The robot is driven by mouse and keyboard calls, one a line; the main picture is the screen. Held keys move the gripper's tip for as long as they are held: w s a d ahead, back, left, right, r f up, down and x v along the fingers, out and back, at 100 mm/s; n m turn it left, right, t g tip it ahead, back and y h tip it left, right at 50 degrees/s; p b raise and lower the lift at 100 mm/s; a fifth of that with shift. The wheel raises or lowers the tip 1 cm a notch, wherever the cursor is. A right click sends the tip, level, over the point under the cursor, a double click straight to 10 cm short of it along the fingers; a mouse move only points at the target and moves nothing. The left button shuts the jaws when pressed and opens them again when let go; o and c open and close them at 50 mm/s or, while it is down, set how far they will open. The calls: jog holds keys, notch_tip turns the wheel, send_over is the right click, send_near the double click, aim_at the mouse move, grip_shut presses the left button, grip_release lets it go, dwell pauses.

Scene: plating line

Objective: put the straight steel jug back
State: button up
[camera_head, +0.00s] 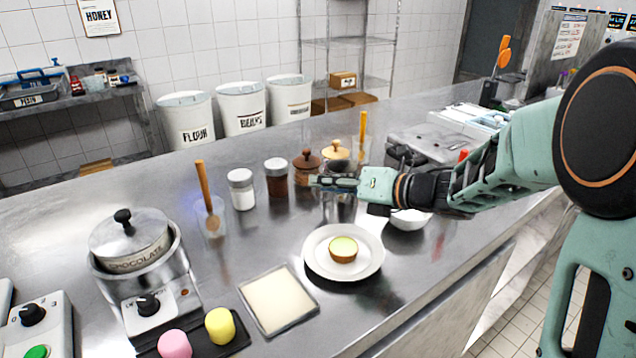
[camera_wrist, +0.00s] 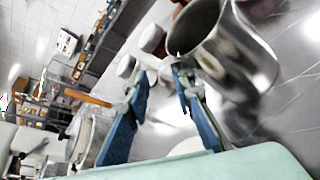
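The straight steel jug (camera_wrist: 240,55) shows large in the wrist view, at the upper right. In the head view, part of the steel jug (camera_head: 341,208) shows below my gripper (camera_head: 332,183), which hides the rest. In the wrist view, my gripper (camera_wrist: 160,78) has its two blue-padded fingers apart with nothing held between them. The jug lies beyond and to the right of the right finger, whose tip overlaps the jug's edge. I cannot tell whether they touch.
A white plate (camera_head: 318,268) with a small tart (camera_head: 343,249) stands in front. A white bowl (camera_head: 410,219) is under my arm. Lidded jars (camera_head: 276,180) stand left of the gripper. A pot (camera_head: 130,250) on a warmer is farther left. Counter between warmer and plate is partly clear.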

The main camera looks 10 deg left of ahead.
jog(key=v, duration=0.9)
jog(key=shift+d, duration=0.15)
jog(key=shift+r, duration=0.1)
